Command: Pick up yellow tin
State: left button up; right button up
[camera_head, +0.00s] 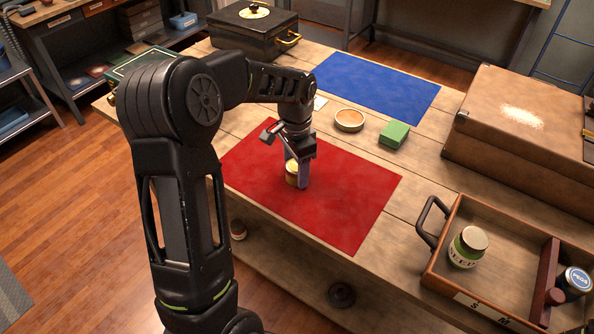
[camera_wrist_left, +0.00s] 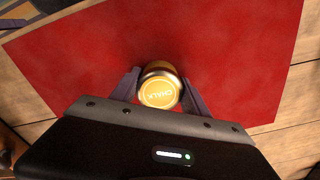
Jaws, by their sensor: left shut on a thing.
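The yellow tin (camera_head: 291,168) stands on the red mat (camera_head: 338,206) in the head view, partly hidden by my left gripper (camera_head: 297,176). I cannot tell whether the tin touches the mat. My right gripper is in neither view.
A green box (camera_head: 394,135) and a round shallow dish (camera_head: 349,120) sit behind the red mat. A blue mat (camera_head: 376,88) lies at the back. A wooden tray (camera_head: 487,309) with jars and a large brown case (camera_head: 530,125) stand at the right. A black box (camera_head: 250,32) is at the back left.

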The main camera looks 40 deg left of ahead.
aim_at(296, 165)
pick_arm(q)
notch_tip(296, 165, up, 10)
dwell(0.7)
dwell(0.4)
